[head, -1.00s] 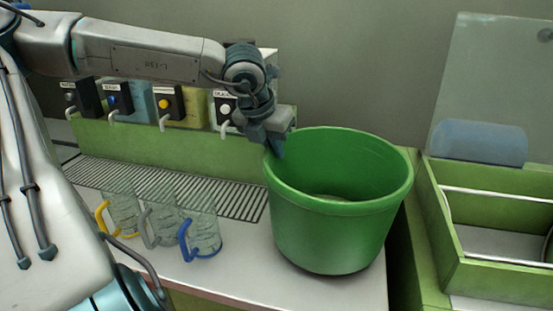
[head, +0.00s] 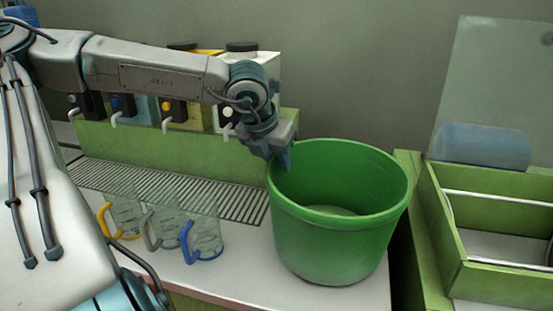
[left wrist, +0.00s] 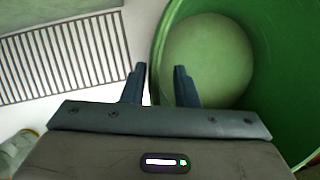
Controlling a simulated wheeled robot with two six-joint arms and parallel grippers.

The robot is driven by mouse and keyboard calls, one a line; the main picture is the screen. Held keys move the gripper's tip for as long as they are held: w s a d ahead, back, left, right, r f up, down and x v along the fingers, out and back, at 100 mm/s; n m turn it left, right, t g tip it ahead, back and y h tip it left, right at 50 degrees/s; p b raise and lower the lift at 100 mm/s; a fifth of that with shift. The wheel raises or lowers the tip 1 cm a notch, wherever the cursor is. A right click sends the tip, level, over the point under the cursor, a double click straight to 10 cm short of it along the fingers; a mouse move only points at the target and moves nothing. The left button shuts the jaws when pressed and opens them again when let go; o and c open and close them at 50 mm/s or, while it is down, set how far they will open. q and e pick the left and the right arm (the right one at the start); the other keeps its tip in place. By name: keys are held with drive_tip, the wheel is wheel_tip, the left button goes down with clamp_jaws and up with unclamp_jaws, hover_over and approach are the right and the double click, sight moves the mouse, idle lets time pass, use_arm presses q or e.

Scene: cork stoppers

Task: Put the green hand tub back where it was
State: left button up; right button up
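The green hand tub (head: 335,240) stands upright at the right end of the white counter (head: 235,280), and appears to rest on it. My left gripper (head: 279,160) is at the tub's left rim, pointing down. In the left wrist view, the fingers of my left gripper (left wrist: 159,80) are apart. One is outside the tub wall and one is inside, with the rim of the tub (left wrist: 157,45) between them and a light gap beside the outer finger. The tub's inside looks empty. My right gripper is not in view.
Glass mugs with yellow, grey and blue handles (head: 188,243) stand left of the tub. A slatted drain grille (head: 150,187) lies behind them, below several dispensers with taps (head: 228,113). A green open-topped box (head: 490,277) stands to the right, across a gap.

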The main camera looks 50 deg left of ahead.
use_arm(q)
drive_tip(key=v, duration=1.2)
drive_tip(key=shift+r, duration=0.1)
